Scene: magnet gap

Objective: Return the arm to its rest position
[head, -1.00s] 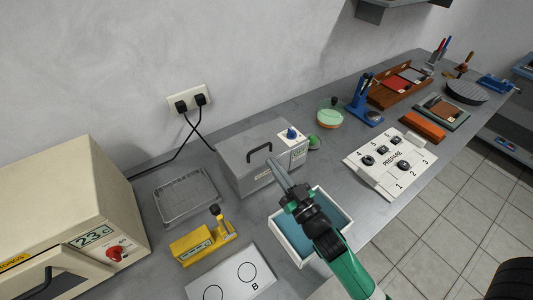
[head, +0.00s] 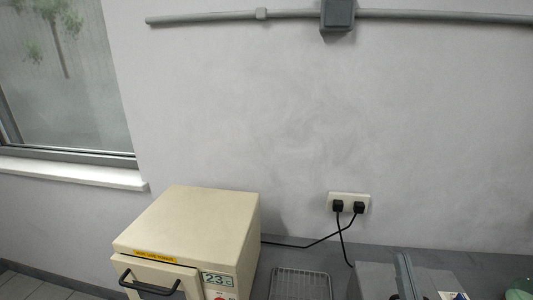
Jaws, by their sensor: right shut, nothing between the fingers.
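My right gripper (head: 404,262) shows at the bottom edge, right of the middle. Only its grey fingers are in view, shut with nothing between them, pointing up the picture. They overlap the grey metal box (head: 376,280) behind them, and I cannot tell whether they touch it. The rest of my right arm is below the picture. My left gripper is not in view.
A beige oven (head: 190,225) with a 23 °C display stands on the grey bench at lower left. A wire rack (head: 300,284) lies between it and the box. Two plugs sit in a wall socket (head: 349,202), with cables hanging down. A window (head: 60,80) is at upper left.

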